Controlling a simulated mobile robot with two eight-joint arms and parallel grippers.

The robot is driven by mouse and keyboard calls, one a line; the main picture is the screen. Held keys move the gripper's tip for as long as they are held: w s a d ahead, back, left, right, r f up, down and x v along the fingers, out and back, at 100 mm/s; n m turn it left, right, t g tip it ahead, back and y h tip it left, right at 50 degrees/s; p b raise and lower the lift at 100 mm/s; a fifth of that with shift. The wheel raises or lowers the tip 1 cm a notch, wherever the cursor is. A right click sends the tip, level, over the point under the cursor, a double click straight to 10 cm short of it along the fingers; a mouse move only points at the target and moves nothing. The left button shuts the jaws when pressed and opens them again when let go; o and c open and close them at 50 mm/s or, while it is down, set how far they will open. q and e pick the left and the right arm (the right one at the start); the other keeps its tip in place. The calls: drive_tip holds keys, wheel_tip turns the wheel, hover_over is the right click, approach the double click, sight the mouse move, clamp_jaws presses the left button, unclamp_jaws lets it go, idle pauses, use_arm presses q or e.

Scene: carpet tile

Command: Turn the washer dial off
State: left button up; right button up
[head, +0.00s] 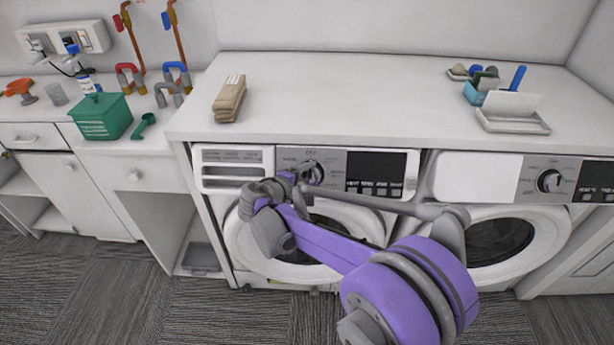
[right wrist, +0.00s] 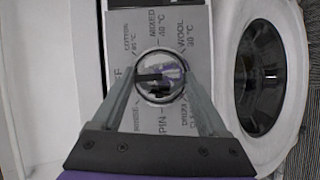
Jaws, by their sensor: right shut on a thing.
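The washer dial (head: 312,172) is a round knob on the grey control panel of the left front-loading machine (head: 235,240). In the right wrist view the dial (right wrist: 160,72) is ringed by printed labels such as COTTON, MIXED, WOOL and SPIN. My right gripper (head: 302,178) is at the dial, and its fingers reach to both sides of the knob in the right wrist view (right wrist: 160,86). It is shut on the dial. The fingertips partly hide the knob, so I cannot read its pointer. My left gripper is not in view.
A second machine with its own dial (head: 549,181) stands to the right. The white counter (head: 350,100) above holds a stack of wooden pieces (head: 229,99) and a blue holder (head: 480,90). A green box (head: 102,117) sits on the left counter. Carpet (head: 110,290) lies in front.

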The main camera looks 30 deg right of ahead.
idle(0.5)
drive_tip(key=o, duration=1.3)
drive_tip(key=shift+c, duration=0.2)
drive_tip(key=v, duration=1.1)
